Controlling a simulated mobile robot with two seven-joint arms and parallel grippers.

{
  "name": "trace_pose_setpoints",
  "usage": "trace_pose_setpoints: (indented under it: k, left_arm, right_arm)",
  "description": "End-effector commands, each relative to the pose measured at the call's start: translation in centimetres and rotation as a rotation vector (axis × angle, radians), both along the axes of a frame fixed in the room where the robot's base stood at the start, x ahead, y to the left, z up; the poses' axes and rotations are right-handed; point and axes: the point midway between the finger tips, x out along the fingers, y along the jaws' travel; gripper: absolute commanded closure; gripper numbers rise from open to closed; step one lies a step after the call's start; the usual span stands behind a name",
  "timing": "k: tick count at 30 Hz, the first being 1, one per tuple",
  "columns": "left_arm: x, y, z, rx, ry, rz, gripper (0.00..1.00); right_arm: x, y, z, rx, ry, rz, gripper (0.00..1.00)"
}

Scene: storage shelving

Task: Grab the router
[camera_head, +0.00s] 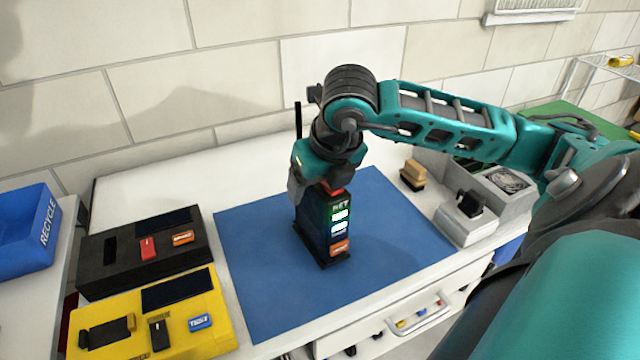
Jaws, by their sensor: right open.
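The router (338,228) is a black upright box with a NET label, lit white panels and an orange label low on its front. It stands on a dark base on the blue mat (262,298). A thin black antenna rises behind it on the left. My right gripper (322,190) points down at the router's top, with a grey finger at its left side. It is open, and its hand hides the router's top. I cannot tell whether the fingers touch it. My left gripper is not in view.
A black case (95,270) and a yellow case (205,340) lie left of the mat. A blue RECYCLE bin (22,235) is at far left. A brush (412,174) and a grey device (465,222) stand to the right. The mat's front is clear.

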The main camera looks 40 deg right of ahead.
Motion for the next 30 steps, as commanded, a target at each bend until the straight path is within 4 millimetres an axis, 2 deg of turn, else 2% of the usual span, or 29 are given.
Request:
trace_pose_setpoints:
  k: [5,27,30]
  left_arm:
    - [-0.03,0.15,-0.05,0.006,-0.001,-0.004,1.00]
    - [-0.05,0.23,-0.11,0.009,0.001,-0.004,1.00]
    - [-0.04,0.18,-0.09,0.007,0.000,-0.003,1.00]
  right_arm:
    - [-0.01,0.01,0.02,0.000,0.000,0.000,0.24]
    - [0.00,0.03,0.05,0.001,0.001,-0.001,0.95]
    - [-0.01,0.03,0.06,0.001,0.001,-0.001,1.00]
